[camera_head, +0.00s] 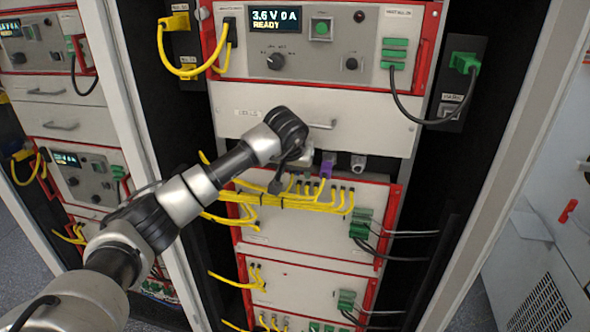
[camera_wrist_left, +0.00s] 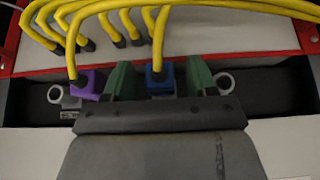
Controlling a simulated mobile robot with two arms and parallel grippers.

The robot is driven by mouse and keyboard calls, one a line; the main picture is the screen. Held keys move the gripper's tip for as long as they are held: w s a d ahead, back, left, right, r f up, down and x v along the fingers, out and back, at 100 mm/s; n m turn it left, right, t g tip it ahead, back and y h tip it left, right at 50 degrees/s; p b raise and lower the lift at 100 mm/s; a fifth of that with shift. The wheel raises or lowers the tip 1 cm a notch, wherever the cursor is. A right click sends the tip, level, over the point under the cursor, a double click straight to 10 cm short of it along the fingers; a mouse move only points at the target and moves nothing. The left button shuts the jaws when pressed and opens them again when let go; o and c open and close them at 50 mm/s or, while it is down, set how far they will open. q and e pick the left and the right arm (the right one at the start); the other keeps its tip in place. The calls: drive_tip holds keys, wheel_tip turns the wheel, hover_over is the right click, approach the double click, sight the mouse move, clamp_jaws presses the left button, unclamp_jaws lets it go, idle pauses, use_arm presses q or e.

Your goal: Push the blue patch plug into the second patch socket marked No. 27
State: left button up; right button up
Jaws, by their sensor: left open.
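The blue patch plug (camera_wrist_left: 160,80) shows in the left wrist view, with a yellow cable leading from it. My left gripper (camera_wrist_left: 160,72) is open, with one green fingertip on each side of the plug and a visible gap to both. How deep the plug sits in its socket is hidden. One round grey socket (camera_wrist_left: 224,83) shows to the right of the gripper, another (camera_wrist_left: 55,94) at far left. I cannot read their numbers. In the head view the left gripper (camera_head: 298,158) is at the patch row, and the blue plug is hidden behind it.
A purple plug (camera_wrist_left: 88,83) stands close beside the left-hand fingertip; it also shows in the head view (camera_head: 327,165). Yellow cables (camera_head: 290,203) hang across the lower unit. A drawer front (camera_head: 340,125) is above the patch row.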

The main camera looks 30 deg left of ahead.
use_arm(q)
drive_tip(key=b+v, duration=0.2)
drive_tip(key=v, duration=0.8)
drive_tip(key=d+f+n+g+h, duration=0.1)
drive_tip(key=d+f+n+h, duration=0.5)
drive_tip(key=f, duration=0.3)
drive_tip(key=d+f+n+g+h, duration=0.2)
drive_tip(key=d+f+n+h, duration=0.35)
drive_tip(key=d+f, duration=0.35)
drive_tip(key=s+a+f+n+t+y, duration=0.1)
drive_tip(key=s+a+f+n+t, duration=0.15)
drive_tip(key=f+n, duration=0.9)
drive_tip(key=s+a+f+n+t+y, duration=0.2)
drive_tip(key=s+f+n+t, duration=0.2)
drive_tip(key=f+n, duration=0.75)
drive_tip(key=s+a+f+n+t+y, duration=0.1)
drive_tip(key=s+a+f+n+t, duration=0.15)
drive_tip(key=f+n, duration=0.85)
drive_tip(key=s+a+f+n+g+y, duration=0.2)
drive_tip(key=s+f+n+g+y, duration=0.15)
drive_tip(key=s+f+n, duration=0.95)
drive_tip(key=s+f+n+g+y, duration=0.1)
drive_tip(key=s+f+n+g, duration=0.2)
drive_tip(key=s, duration=1.2)
drive_tip(key=s+f+n+g+y, duration=0.1)
drive_tip(key=s+f+n+g, duration=0.3)
drive_tip(key=s, duration=1.2)
drive_tip(key=shift+s+d+f+n+y, duration=0.2)
drive_tip(key=shift+f+n+y, duration=0.1)
drive_tip(key=shift+f+n, duration=0.45)
